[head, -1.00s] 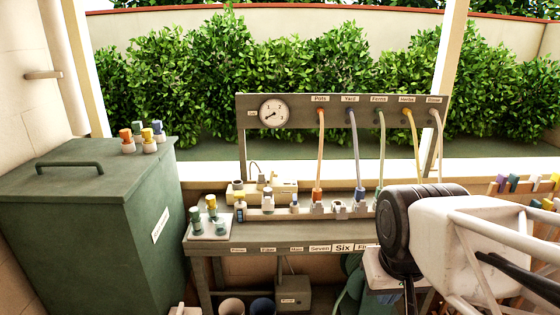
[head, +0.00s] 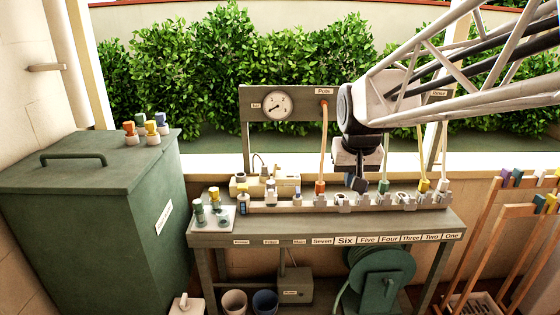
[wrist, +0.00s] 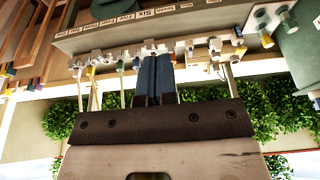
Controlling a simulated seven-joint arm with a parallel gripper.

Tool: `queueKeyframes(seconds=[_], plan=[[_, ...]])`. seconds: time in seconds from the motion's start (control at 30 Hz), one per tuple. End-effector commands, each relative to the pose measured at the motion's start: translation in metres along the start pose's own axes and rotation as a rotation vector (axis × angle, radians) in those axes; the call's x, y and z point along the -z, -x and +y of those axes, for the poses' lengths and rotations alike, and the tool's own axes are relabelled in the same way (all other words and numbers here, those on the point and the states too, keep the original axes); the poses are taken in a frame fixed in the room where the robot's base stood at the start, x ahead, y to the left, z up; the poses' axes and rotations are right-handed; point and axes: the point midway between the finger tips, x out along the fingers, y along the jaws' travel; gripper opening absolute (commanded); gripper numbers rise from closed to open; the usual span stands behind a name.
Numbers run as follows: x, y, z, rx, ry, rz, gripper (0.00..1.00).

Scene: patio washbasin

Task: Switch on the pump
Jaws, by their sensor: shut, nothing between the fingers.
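A grey-green box (head: 295,288) with a small pale label, too small to read surely, sits under the bench; it may be the pump. A thin pipe rises from it to the bench. A small pale box (head: 186,304) with a small upright part on top stands at the bottom edge, left of the buckets; I cannot tell if it is a switch. My gripper (head: 357,184) is shut and empty, above the right half of the bench by the row of hose fittings. In the wrist view my dark fingers (wrist: 154,77) are together, pointing at that row.
The bench (head: 300,228) carries a manifold with several valves and labelled outlets. A panel (head: 258,127) with a round gauge (head: 277,106) and hoses stands behind. Two buckets (head: 234,302) and a green hose reel (head: 382,280) are below. A green bin (head: 90,220) stands left, wooden racks right.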

Motion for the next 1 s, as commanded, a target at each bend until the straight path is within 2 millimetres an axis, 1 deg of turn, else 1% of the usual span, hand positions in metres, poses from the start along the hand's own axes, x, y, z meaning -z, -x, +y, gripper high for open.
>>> queueKeyframes(seconds=[0.03,0.1,0.47,0.6,0.77,1.0], plan=[[0.014,-0.004,-0.002,0.0,0.001,0.001,0.0],[0.032,-0.007,-0.004,0.0,0.001,0.005,0.0],[0.122,-0.034,-0.018,0.001,0.004,0.027,0.0],[0.156,-0.047,-0.024,0.002,0.004,0.036,0.0],[0.194,-0.065,-0.032,0.003,0.004,0.046,0.0],[0.249,-0.095,-0.045,0.004,0.007,0.061,0.0]])
